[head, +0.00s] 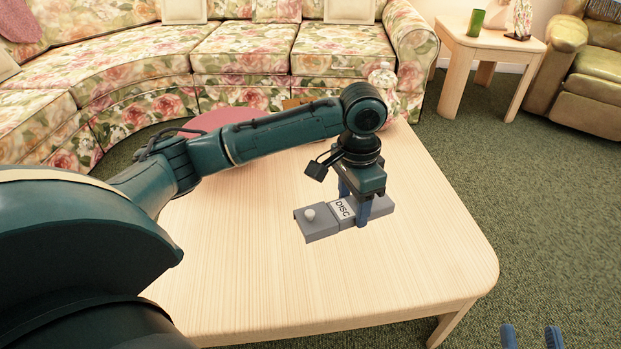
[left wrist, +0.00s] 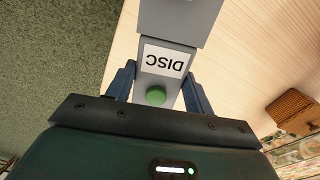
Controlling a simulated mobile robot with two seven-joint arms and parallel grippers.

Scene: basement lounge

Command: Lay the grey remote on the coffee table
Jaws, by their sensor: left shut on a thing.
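The grey remote (head: 320,224) is a long block with a white "DISC" label and a pale knob at its left end. My left gripper (head: 356,205) is shut on the remote near its right part, pointing down over the coffee table (head: 240,295). The left wrist view shows the remote (left wrist: 178,22) between both fingers, with a green button close to the gripper. The remote looks level and low over the bare wood; I cannot tell whether it touches. My right gripper (head: 531,338) shows only two blue fingertips, apart and empty, at the bottom right.
The tabletop around the remote is clear. A woven brown box (left wrist: 294,110) and a floral jar (head: 382,80) are toward the table's far side, near a pink round thing (head: 215,119) partly behind my arm. A floral sofa (head: 245,50) stands behind; green carpet (head: 540,200) lies right.

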